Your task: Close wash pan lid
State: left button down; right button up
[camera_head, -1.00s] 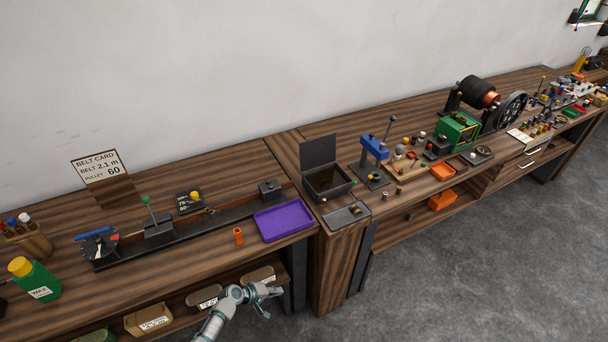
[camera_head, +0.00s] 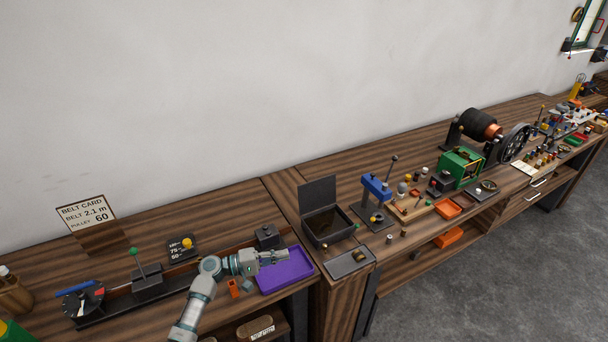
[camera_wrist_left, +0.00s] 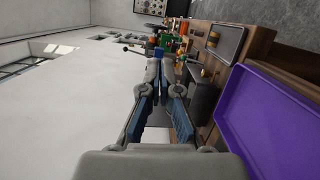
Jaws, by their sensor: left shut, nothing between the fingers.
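The wash pan (camera_head: 331,228) is a dark square box near the left end of the right-hand bench in the head view. Its dark lid (camera_head: 317,194) stands upright at the pan's back edge, so the pan is open. My left gripper (camera_head: 284,256) is shut and empty, above the purple tray, to the left of the pan and apart from it. In the left wrist view my gripper's fingers (camera_wrist_left: 163,68) point forward along the bench. My right gripper is not in view.
The purple tray (camera_head: 296,276) lies below my left gripper. A dark block (camera_head: 268,235) stands behind it. A small grey tray (camera_head: 349,262) lies in front of the pan. A blue press (camera_head: 376,187) stands right of the pan. The wall behind is bare.

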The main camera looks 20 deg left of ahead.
aim_at(321, 193)
jog(key=i+j, duration=0.35)
jog(key=i, duration=0.2)
jog(key=i+j, duration=0.4)
jog(key=i, duration=0.15)
